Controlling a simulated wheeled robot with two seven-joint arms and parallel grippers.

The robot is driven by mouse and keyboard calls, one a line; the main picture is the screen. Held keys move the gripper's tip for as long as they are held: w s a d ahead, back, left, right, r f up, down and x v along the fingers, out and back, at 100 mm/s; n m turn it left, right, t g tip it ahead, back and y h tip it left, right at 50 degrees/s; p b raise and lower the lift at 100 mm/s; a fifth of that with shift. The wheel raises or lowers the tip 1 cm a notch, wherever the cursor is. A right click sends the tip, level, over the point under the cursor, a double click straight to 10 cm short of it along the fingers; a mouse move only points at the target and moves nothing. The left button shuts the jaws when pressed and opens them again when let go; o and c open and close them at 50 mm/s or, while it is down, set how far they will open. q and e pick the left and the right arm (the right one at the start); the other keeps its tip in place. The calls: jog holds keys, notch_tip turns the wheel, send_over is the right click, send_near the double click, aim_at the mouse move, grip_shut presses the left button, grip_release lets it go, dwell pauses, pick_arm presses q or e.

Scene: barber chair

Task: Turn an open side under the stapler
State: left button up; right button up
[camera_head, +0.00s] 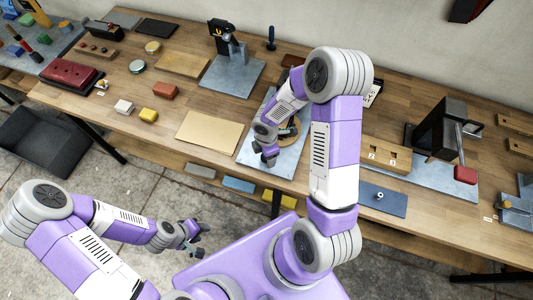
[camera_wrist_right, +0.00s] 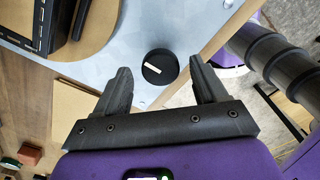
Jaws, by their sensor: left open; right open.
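A round wooden disc (camera_wrist_right: 98,22) lies on a grey-blue plate (camera_head: 255,145), with a dark frame-like piece (camera_wrist_right: 40,22) on it; my right arm hides much of both in the head view. A black round knob with a white mark (camera_wrist_right: 160,67) sits on the plate. My right gripper (camera_head: 268,157) is open above the plate's near part, its fingers on either side of the knob in the wrist view; contact cannot be told. My left gripper (camera_head: 199,240) is open and empty, off the table's front. I cannot tell which thing is the stapler.
A black upright tool (camera_head: 222,38) stands on a grey plate at the back. A black machine with a red-ended lever (camera_head: 442,130) stands to the right. A tan sheet (camera_head: 208,132), a red block (camera_head: 165,91) and a yellow block (camera_head: 148,115) lie left of the right gripper.

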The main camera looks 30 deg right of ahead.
notch_tip(320, 180, up, 7)
jog(key=shift+f+p, duration=0.1)
jog(key=shift+p, duration=0.55)
jog(key=s+a+f+m+y, duration=0.4)
jog(key=s+a+f+m, duration=0.85)
jog(key=m, duration=0.65)
notch_tip(320, 180, down, 11)
jog(key=w+b, duration=0.1)
jog(key=b, duration=0.8)
jog(key=shift+w+a+m+t, duration=0.15)
jog(key=shift+a+m+t, duration=0.15)
